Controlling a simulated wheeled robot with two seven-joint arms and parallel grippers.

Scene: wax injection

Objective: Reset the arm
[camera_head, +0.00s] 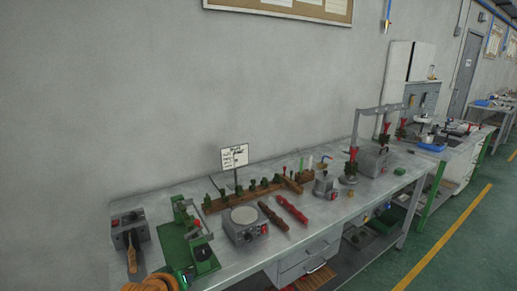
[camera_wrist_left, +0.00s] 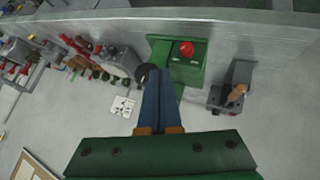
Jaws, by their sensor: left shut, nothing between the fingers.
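My left gripper (camera_wrist_left: 162,78) shows in the left wrist view as two long blue fingers pressed together with nothing between them. Its tips lie in the picture over the edge of a green machine (camera_wrist_left: 190,72) with a red knob; contact cannot be told. The green machine also stands at the front left of the bench in the head view (camera_head: 176,250).
The metal bench (camera_head: 225,272) runs along a grey wall. A grey box with a wooden-handled tool (camera_head: 131,235) stands left of the green machine. A round-topped device (camera_head: 244,222), dark red bars (camera_head: 291,210) and a wooden rack (camera_head: 215,206) lie to its right. A small sign (camera_head: 234,157) stands behind.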

